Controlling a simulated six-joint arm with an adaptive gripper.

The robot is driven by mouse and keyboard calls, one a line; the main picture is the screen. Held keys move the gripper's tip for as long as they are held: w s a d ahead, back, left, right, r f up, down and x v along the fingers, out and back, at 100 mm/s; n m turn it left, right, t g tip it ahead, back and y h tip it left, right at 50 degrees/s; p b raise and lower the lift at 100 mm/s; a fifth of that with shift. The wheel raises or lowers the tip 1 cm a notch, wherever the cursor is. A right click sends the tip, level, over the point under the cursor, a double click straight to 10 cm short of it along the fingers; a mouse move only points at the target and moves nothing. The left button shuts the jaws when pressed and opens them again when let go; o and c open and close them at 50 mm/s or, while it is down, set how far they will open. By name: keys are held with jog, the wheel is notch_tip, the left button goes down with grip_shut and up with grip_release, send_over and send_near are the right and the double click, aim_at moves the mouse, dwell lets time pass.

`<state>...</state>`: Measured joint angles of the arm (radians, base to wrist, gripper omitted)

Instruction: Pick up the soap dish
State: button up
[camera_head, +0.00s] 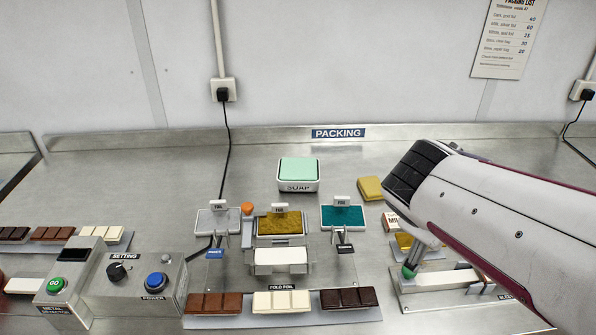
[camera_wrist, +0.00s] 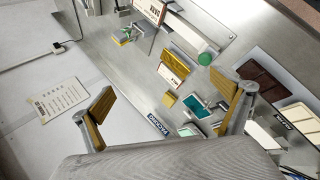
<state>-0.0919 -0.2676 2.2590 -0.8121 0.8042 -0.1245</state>
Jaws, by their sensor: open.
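The soap dish (camera_head: 298,186) is white with a "SOAP" label and holds a pale green bar of soap (camera_head: 298,170). It stands upright on the steel bench, below the PACKING sign in the head view. In the wrist view a small pale green and white thing (camera_wrist: 189,130) near the same sign looks like this dish. My gripper (camera_wrist: 162,85) is open and empty in the wrist view, its two fingers wide apart above the bench, clear of the dish. In the head view my arm comes in from the right, and I cannot make out the fingers.
A yellow block (camera_head: 370,188) lies right of the dish. Foil stands (camera_head: 342,216) are in front of it, with a rack of chocolate bars (camera_head: 283,302) nearer. A lever sealer (camera_head: 440,288) stands at the right. The bench left of the dish is clear except for a cable (camera_head: 228,150).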

jog(key=w+n+t+h, duration=0.2)
jog(key=w+n, duration=0.5)
jog(key=w, duration=0.6)
jog(key=n+t+y, duration=0.3)
jog(key=n+t, duration=0.2)
jog(key=n, duration=0.8)
send_over(298, 175)
jog(key=s+d, duration=0.9)
jog(key=d, duration=0.1)
notch_tip(298, 175, down, 8)
jog(key=w+a+f+n+y, duration=0.1)
jog(key=a+f+n, duration=0.1)
jog(key=a+f, duration=0.1)
jog(key=w+a+f+n+y, duration=0.1)
jog(key=w+a+f+n, duration=0.1)
jog(key=a+f, duration=0.1)
jog(key=w+a+f+n+y, duration=0.1)
jog(key=w+a+f+n, duration=0.1)
jog(key=a+f, duration=0.1)
jog(key=shift+a+n+t+y, duration=0.3)
jog(key=shift+w+a+f+n, duration=0.1)
jog(key=shift+a+f+n, duration=0.2)
jog(key=shift+a+f, duration=0.15)
jog(key=shift+r, duration=0.1)
jog(key=shift+w, duration=0.1)
jog(key=shift+x, duration=1.2)
jog(key=shift+w+d, duration=0.1)
jog(key=shift+w, duration=0.05)
